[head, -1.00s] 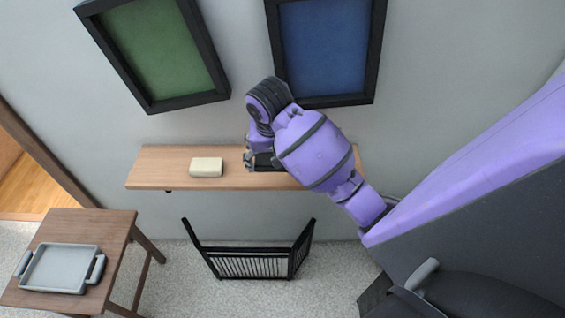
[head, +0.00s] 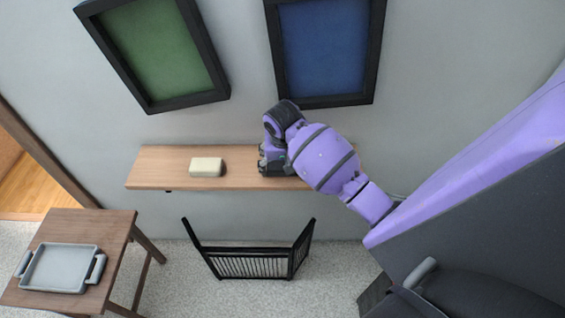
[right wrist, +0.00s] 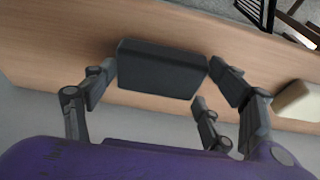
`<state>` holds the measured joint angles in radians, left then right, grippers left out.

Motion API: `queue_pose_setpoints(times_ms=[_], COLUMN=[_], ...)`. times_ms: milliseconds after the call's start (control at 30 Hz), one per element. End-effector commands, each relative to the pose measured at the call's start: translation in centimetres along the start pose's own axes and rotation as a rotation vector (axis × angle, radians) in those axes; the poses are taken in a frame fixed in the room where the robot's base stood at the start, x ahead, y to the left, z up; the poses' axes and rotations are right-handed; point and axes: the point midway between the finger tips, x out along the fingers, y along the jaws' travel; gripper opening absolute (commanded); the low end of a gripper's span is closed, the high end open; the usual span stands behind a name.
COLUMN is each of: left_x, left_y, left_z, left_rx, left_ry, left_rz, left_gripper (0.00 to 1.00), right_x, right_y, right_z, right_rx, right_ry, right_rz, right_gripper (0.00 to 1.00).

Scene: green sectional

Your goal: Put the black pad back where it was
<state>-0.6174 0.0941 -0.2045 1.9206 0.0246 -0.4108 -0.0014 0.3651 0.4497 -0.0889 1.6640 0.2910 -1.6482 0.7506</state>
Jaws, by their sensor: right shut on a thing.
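The black pad (right wrist: 163,70) is a dark rectangular block, seen in the right wrist view between the fingers of my right gripper (right wrist: 160,78). The gripper is shut on it, with fingers at its left and right ends. Behind the pad is the wooden wall shelf (right wrist: 60,40); I cannot tell if the pad touches it. In the head view my right gripper (head: 264,160) is over the right half of the shelf (head: 150,168), and hand and wrist hide most of the pad. My left gripper is not in view.
A cream block (head: 206,167) sits on the shelf, left of my right gripper. Two framed panels, green (head: 160,48) and blue (head: 322,48), hang above. A black rack (head: 250,266) stands below. A grey tray (head: 60,268) lies on a small wooden table (head: 110,232).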

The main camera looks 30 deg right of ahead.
Motion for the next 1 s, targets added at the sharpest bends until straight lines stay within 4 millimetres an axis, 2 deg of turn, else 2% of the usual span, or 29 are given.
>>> queue_pose_setpoints(times_ms=[167,200,333,767,867,1000], left_x=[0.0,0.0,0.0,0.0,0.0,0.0], left_y=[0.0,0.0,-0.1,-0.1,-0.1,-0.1], left_z=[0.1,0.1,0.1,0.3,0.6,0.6], left_rx=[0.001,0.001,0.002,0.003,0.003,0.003], left_ry=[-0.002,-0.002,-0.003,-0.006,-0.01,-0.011], left_rz=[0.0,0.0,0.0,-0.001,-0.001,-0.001], left_gripper=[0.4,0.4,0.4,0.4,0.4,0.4], right_x=[0.2,0.2,0.2,-0.3,-1.5,-4.5], right_y=[0.0,0.0,0.0,-0.1,-0.1,-0.1], right_z=[0.1,0.1,0.1,0.0,0.0,-0.1], right_rx=[0.0,0.0,0.0,0.0,0.0,0.0], right_ry=[-0.002,-0.001,-0.001,0.0,0.001,0.003], right_rz=[0.0,0.0,0.0,-0.001,-0.002,-0.004], right_gripper=[0.57,0.81,0.96,0.96,0.96,0.96])
